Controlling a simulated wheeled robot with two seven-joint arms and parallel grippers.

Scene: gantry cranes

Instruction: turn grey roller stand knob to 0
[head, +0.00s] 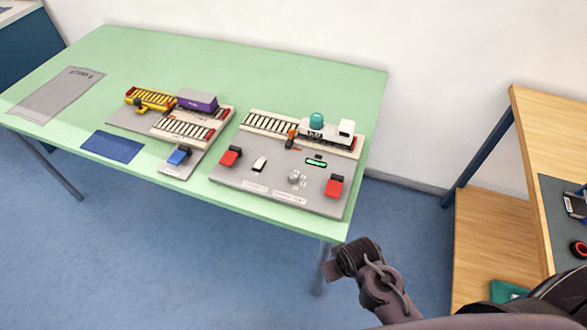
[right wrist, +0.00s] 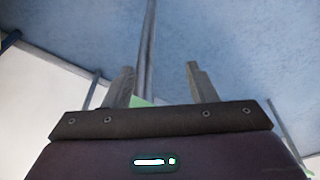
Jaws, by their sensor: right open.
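The grey board (head: 225,175) on the green table carries a track with a black and white locomotive (head: 325,132) that has a teal dome. A small grey knob (head: 294,176) sits near the board's front, between two red-topped controls; its pointer and marks are too small to read. A lit green display (head: 316,161) is just above it. My right gripper (head: 336,270) is off the table's front right corner, well away from the knob. In the right wrist view its two fingers (right wrist: 163,84) stand apart with nothing between them. My left gripper is not in view.
The green table (head: 300,78) also holds a second board (head: 125,118) with a yellow wagon and a purple wagon, a blue mat (head: 113,146) and a grey sheet (head: 55,95). A wooden shelf unit (head: 545,110) stands at right. Blue floor lies open between them.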

